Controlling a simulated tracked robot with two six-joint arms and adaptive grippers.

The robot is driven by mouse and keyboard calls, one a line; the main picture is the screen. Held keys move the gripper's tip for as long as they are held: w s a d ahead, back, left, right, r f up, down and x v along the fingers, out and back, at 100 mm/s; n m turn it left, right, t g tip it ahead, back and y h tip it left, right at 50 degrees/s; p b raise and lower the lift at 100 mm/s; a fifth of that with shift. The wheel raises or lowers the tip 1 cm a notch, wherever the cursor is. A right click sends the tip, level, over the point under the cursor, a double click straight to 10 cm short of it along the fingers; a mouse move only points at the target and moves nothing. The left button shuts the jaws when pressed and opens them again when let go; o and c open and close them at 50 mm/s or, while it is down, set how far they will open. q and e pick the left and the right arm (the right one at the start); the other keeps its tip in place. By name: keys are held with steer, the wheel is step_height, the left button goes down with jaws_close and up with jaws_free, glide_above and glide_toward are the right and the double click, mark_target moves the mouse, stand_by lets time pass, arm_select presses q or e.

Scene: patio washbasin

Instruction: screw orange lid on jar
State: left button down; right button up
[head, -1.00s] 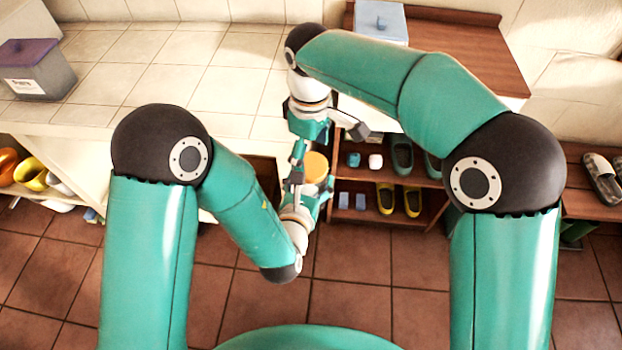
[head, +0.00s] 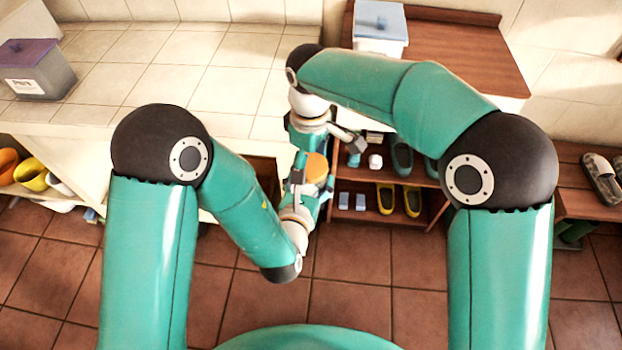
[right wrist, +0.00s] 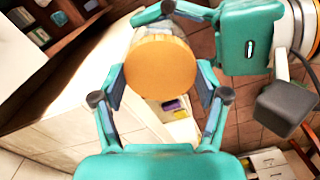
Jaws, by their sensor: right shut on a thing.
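The orange lid (head: 316,166) is near the middle of the head view, in front of the counter. In the right wrist view the round lid (right wrist: 160,78) lies face-on between the two pads of my right gripper (right wrist: 161,88), which is shut on it. In the head view my right gripper (head: 307,150) comes down from the back onto the lid. My left gripper (right wrist: 205,40) comes in from the right of the wrist view, close below the lid.
A tiled counter (head: 190,75) holds a grey box with a purple lid (head: 36,70). A white box with a blue-grey lid (head: 380,28) stands on a wooden top (head: 460,60). A shoe shelf (head: 365,214) is behind the grippers at right. Open tiled floor (head: 370,265) lies in front.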

steer(key=shift+m, duration=0.3)
steer(key=o, duration=1.3)
step_height(320, 180, up, 12)
steer(key=shift+w+f, duration=0.1)
steer(key=shift+f, duration=0.05)
